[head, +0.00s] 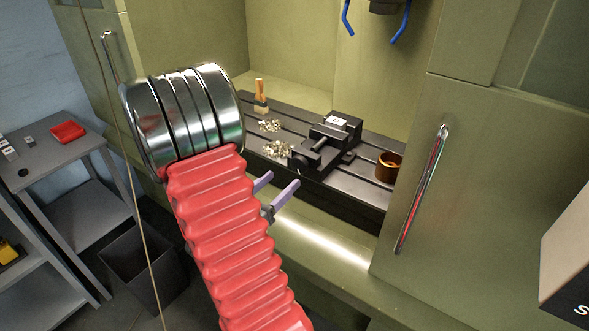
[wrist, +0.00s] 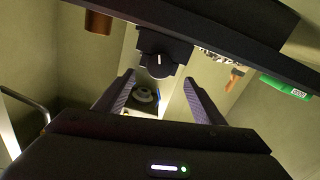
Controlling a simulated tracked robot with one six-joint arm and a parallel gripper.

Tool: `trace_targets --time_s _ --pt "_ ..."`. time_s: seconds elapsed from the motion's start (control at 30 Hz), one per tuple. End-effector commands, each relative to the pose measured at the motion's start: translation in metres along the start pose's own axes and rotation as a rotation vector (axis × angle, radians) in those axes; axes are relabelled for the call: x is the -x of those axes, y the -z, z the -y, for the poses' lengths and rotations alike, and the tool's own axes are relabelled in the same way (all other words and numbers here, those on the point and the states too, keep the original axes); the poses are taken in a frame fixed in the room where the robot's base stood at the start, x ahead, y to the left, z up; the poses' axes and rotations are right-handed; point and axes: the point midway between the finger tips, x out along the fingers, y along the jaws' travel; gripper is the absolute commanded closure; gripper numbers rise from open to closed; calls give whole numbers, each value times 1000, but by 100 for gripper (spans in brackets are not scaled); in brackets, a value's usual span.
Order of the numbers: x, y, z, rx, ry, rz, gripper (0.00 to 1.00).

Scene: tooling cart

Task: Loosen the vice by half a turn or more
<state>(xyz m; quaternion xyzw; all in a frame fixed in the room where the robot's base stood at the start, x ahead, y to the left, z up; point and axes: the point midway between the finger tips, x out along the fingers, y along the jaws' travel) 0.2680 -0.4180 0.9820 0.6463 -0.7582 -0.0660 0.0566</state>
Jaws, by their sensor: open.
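The dark vice (head: 322,143) is on the slotted machine table (head: 372,192), with a white label on its top. In the wrist view, a dark rounded part with a white mark, apparently the vice's screw end (wrist: 160,62), lies just beyond and between my fingertips. The wrist picture shows the scene upside down. My gripper (head: 284,178) has two purple-grey fingers spread apart with nothing between them, in front of the table's near edge. In the wrist view, my gripper (wrist: 159,77) is open too. Contact with the vice is not visible.
Metal chips (head: 278,149) lie beside the vice. A brush (head: 260,97) stands behind them. A copper-coloured cup (head: 389,167) is right of the vice. The enclosure's right door (head: 470,190) has a long handle. Blue hoses (head: 398,24) hang above.

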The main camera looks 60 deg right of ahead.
Motion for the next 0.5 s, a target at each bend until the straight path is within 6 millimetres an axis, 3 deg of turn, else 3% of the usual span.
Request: trace_targets --time_s 0.5 --pt "-59 0 0 0 -1 1 37"
